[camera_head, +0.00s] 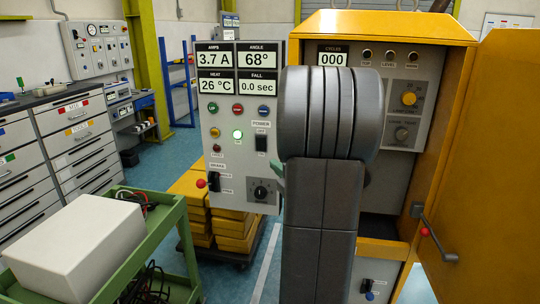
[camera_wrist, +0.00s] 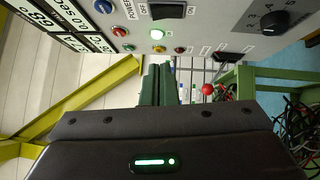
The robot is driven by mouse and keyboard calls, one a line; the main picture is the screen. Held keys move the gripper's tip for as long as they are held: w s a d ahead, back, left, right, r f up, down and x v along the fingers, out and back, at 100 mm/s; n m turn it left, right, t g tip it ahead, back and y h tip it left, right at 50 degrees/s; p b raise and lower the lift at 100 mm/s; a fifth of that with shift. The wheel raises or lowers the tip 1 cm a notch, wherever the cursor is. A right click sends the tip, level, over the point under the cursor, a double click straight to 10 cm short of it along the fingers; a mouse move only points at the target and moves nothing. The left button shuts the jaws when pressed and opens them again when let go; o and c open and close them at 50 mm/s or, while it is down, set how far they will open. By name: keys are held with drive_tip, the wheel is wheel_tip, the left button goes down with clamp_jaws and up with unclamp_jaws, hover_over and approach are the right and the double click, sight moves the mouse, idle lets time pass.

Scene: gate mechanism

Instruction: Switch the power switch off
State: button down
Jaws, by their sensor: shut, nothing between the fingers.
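The power switch (camera_head: 261,143) is a black rocker on the grey control panel, under the POWER label. In the wrist view the same black rocker (camera_wrist: 168,11) shows at the top edge, between small OFF and ON labels. I cannot tell clearly which way it is tipped. My gripper's green fingers (camera_wrist: 158,70) are shut and empty, pointing toward the panel, apart from the switch in the picture. In the head view only a green bit of my gripper (camera_head: 277,172) shows; my arm hides the rest.
Other buttons, a red-knobbed lever (camera_head: 201,183) and a rotary knob (camera_head: 261,192) share the panel. An orange cabinet (camera_head: 460,140) with its door open stands right. A green cart (camera_head: 170,215) carrying a white box (camera_head: 75,250) stands left.

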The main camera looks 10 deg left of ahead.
sight(257, 140)
drive_tip(key=p+x, duration=0.1)
drive_tip(key=x, duration=0.2)
drive_tip(key=w+d+p+x, duration=0.1)
drive_tip(key=x, duration=0.3)
drive_tip(key=p+x, duration=0.1)
drive_tip(key=x, duration=0.3)
drive_tip(key=shift+w+d+r, duration=0.1)
drive_tip(key=shift+w+r, duration=0.05)
drive_tip(key=shift+w, duration=0.7)
drive_tip(key=shift+w+r, duration=0.1)
drive_tip(key=shift+w, duration=0.1)
